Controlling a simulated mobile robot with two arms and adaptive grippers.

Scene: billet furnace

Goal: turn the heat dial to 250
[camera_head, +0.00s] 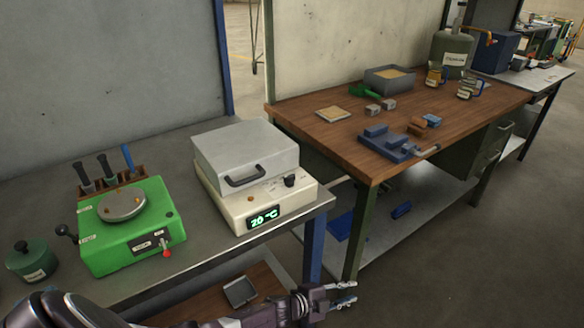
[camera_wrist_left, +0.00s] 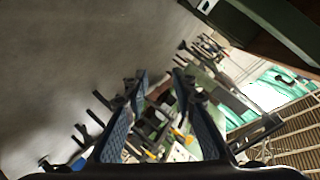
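The cream billet furnace (camera_head: 262,202) stands on the grey bench, with a grey lid and a black handle. Its black heat dial (camera_head: 290,181) is on the sloped front panel, at the right. The green display (camera_head: 264,218) below reads 20 °C. My left gripper (camera_head: 343,294) is at the bottom of the head view, in front of and below the furnace, apart from the dial. Its two fingers are spread with nothing between them; they also show in the left wrist view (camera_wrist_left: 161,82). The furnace is not recognisable in the wrist view. My right gripper is not in view.
A green machine (camera_head: 130,228) with a round plate stands left of the furnace, with a dark green pot (camera_head: 32,260) beside it. A wooden workbench (camera_head: 330,137) holding a blue vise (camera_head: 390,143) stands at the right. The floor at the lower right is clear.

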